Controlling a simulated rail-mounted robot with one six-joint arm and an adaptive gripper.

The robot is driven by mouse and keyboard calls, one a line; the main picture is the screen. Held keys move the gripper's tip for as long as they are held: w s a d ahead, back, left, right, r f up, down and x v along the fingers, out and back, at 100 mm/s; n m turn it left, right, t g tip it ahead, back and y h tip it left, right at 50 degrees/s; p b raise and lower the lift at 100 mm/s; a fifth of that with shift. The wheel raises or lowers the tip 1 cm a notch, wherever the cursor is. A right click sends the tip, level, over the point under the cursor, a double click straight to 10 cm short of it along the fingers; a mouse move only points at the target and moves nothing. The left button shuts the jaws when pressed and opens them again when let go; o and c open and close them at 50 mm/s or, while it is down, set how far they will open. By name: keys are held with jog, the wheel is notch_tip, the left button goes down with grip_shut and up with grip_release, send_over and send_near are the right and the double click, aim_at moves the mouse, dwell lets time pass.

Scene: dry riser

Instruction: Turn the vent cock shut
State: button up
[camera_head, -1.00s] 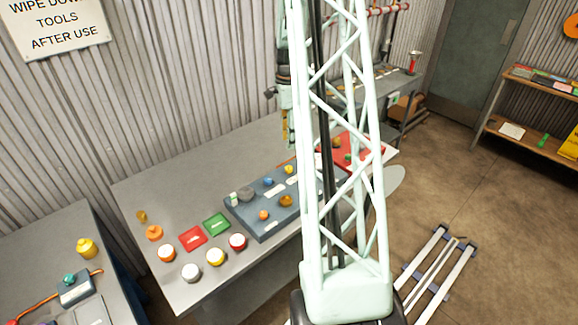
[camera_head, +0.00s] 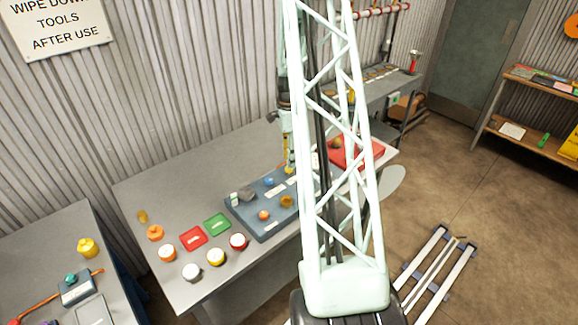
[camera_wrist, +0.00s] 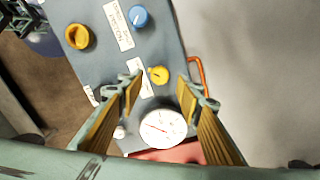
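A blue-grey panel (camera_head: 262,229) lies on the grey bench, with several knobs and white labels on it. In the wrist view, a small yellow knob (camera_wrist: 158,75) on this panel shows between the fingers of my gripper (camera_wrist: 158,84). The fingers are open, one on each side of it, with gaps showing; I cannot tell how far above it they are. I cannot read which fitting is labelled as the vent cock. A blue knob (camera_wrist: 139,16), a larger yellow knob (camera_wrist: 77,37) and a white dial gauge (camera_wrist: 163,128) are nearby. In the head view my gripper (camera_head: 289,167) is over the panel's back edge.
A red tray (camera_head: 368,152) is just right of the panel. Red (camera_head: 193,237) and green (camera_head: 217,223) plates and several round caps lie to its left. An orange hose or cable (camera_wrist: 197,72) runs along the panel's edge. Corrugated wall (camera_head: 180,100) stands behind the bench.

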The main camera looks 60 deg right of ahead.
aim_at(289, 170)
jog(key=shift+f, duration=2.3)
jog(key=c, duration=0.9)
